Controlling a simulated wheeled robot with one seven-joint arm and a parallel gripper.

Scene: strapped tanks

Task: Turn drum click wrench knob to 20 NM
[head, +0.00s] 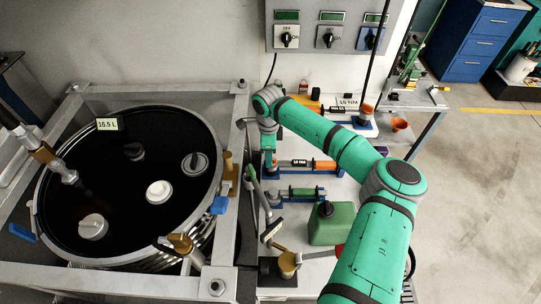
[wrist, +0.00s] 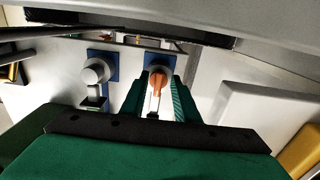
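In the wrist view, an orange knob (wrist: 158,82) shows between the two green fingers of my gripper (wrist: 158,92), in front of a blue stand (wrist: 161,58). A pale strip runs from it towards the camera. The fingers stand either side of the knob, with a small gap visible; contact cannot be told. In the head view, my gripper (head: 268,158) points down at the left edge of the white bench, by the left end of a click wrench with an orange part (head: 325,165). A small display (head: 347,102) seems to read 15 NM.
A grey second knob (wrist: 97,72) on a blue stand is left of the orange one. A green-handled tool (head: 302,193) and a green canister (head: 331,222) stand on the bench. A strapped black tank (head: 120,195) fills the left. Switch boxes (head: 287,38) hang behind.

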